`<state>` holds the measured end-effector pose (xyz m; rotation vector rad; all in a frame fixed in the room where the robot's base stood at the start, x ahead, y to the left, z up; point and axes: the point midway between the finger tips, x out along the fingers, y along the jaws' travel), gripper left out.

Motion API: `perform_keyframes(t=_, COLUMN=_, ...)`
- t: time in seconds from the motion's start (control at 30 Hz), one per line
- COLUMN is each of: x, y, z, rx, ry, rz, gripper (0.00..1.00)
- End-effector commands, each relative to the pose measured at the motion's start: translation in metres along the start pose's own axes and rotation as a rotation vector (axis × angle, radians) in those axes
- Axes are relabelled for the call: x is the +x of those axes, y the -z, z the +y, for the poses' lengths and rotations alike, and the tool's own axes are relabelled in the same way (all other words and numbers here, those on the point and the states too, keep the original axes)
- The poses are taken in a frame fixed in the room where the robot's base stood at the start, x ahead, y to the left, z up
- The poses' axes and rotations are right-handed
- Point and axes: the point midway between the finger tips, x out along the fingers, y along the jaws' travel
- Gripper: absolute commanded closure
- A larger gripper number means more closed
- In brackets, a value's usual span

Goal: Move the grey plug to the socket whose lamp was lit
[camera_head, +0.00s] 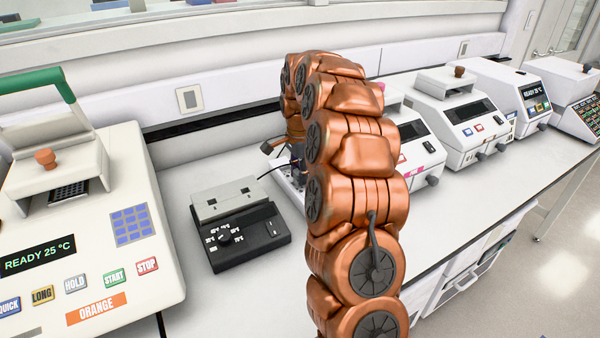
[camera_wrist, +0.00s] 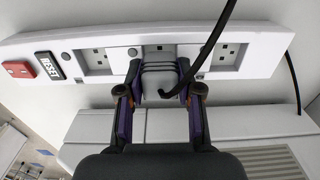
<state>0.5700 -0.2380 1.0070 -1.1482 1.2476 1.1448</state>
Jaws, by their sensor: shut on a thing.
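In the wrist view my gripper (camera_wrist: 160,76) is shut on the grey plug (camera_wrist: 161,82), one finger on each side. The plug is in front of the middle socket (camera_wrist: 159,48) of a white socket strip; I cannot tell whether it is seated. A left socket (camera_wrist: 96,60) and a right socket (camera_wrist: 227,54) show empty. Small round lamps, such as the left one (camera_wrist: 66,57), look grey and unlit. A black cable runs from the plug up across the strip. In the head view my arm hides the plug and most of the strip (camera_head: 291,186).
The strip has a red switch (camera_wrist: 18,69) and a RESET button (camera_wrist: 49,65). In the head view a black-and-grey device (camera_head: 240,222) stands left of my arm. An orange-labelled cycler (camera_head: 110,245) is at left; more cyclers (camera_head: 465,125) stand at right.

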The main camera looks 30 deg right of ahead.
Motion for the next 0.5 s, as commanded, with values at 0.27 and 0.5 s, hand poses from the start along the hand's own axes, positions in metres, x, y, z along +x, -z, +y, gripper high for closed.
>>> perform_keyframes(t=0.27, x=0.0120, y=0.0001, z=0.0014, rx=0.001, ry=-0.007, rz=-0.003, gripper=1.00)
perform_keyframes(t=0.5, x=0.0113, y=0.0000, z=0.0011, rx=0.001, ry=-0.005, rz=-0.002, gripper=0.43)
